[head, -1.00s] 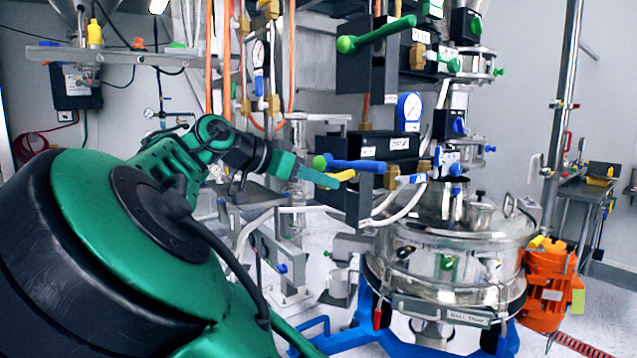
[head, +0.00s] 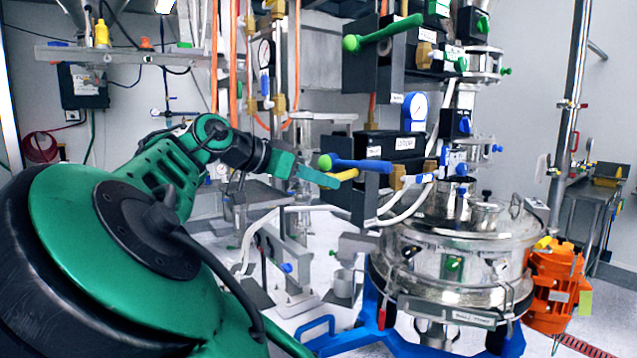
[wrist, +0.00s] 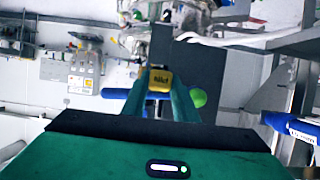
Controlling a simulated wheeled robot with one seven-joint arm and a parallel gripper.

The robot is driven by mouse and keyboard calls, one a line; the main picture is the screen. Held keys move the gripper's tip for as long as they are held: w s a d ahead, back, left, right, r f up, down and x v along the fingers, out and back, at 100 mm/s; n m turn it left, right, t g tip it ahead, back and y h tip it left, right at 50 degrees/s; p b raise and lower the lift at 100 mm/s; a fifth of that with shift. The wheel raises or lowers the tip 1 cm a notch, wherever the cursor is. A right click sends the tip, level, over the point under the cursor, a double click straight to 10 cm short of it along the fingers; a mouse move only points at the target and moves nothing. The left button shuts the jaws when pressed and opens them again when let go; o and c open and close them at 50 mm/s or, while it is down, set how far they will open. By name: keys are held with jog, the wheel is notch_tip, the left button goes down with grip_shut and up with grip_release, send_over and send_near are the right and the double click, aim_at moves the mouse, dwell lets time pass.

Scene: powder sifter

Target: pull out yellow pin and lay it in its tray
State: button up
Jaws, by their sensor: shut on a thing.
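The yellow pin (head: 341,177) shows as a short yellow bar just under a blue lever with a green knob (head: 358,165). My gripper (head: 309,175) is at its left end. In the wrist view, the yellow end of the pin with dark lettering (wrist: 160,79) sits between my two green fingers, which are shut on it. The pin's right end meets the dark bracket (head: 350,200) in the head view; I cannot tell how deep it sits. I cannot make out the pin's tray for sure.
A green lever (head: 383,32) stands out above the blue one. The steel vessel (head: 455,262) on a blue frame is to the right, with an orange motor (head: 556,285). A side table with a yellow item (head: 612,172) stands far right. White hoses curve below the bracket.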

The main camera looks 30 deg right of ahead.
jog(key=shift+s+a, duration=0.1)
jog(key=shift+a, duration=2.45)
jog(key=shift+s+a, duration=0.1)
jog(key=shift+a, duration=2.85)
jog(key=shift+a, duration=0.1)
jog(key=a, duration=0.7)
jog(key=shift+s, duration=0.15)
